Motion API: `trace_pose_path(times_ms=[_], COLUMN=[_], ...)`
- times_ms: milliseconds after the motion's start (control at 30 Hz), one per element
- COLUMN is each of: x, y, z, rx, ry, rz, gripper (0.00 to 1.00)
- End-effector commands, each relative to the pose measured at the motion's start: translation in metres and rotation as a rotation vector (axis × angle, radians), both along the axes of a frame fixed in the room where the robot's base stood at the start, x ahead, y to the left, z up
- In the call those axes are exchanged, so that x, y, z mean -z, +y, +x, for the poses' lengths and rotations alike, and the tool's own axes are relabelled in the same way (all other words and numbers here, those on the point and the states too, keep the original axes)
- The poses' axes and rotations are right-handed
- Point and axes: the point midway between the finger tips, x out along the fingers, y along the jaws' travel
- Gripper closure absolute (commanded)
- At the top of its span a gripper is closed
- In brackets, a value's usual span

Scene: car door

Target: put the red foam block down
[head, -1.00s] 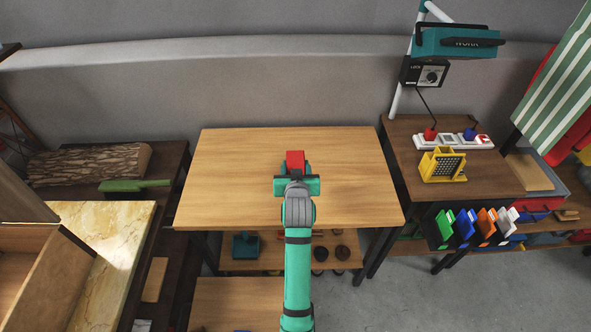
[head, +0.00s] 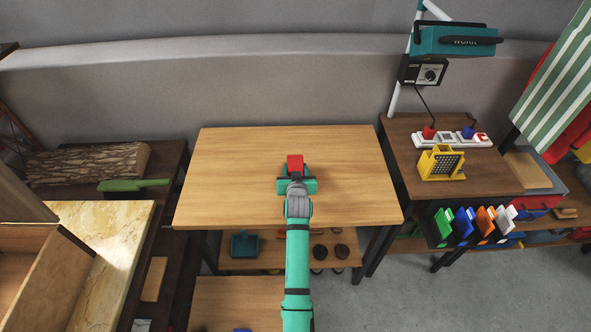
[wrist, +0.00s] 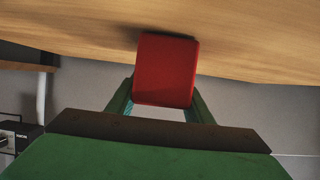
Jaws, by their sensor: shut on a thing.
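The red foam block (head: 295,160) is at the tip of my gripper (head: 295,171), over the middle of the wooden table (head: 230,165) in the head view. In the wrist view the red foam block (wrist: 166,70) sits between the two fingers of my gripper (wrist: 160,105), which is shut on it. The block's far end is close to the wooden tabletop (wrist: 80,30), with a dark shadow beside it. I cannot tell whether it touches the surface. My gripper hides part of the block in the head view.
The tabletop around the block is bare. A side table on the right holds a yellow grater-like object (head: 441,162) and a power strip (head: 455,139). A log (head: 88,161) and a green tool (head: 133,186) lie on the left. A grey wall stands behind.

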Motion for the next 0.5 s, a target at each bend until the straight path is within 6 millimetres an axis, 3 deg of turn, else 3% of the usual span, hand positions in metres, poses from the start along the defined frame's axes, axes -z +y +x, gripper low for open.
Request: trace_pose_path(times_ms=[300,333,400,500], x=[0.0025,0.0025,0.0022,0.0022], y=[0.0001,0.0001,0.0001,0.0001], z=[0.0,0.0,-0.0001,-0.0001], rx=[0.0,0.0,0.0,0.0], ry=[0.0,0.0,0.0,0.0], rz=[0.0,0.0,0.0,0.0], gripper=[0.75,0.49,0.35,0.35])
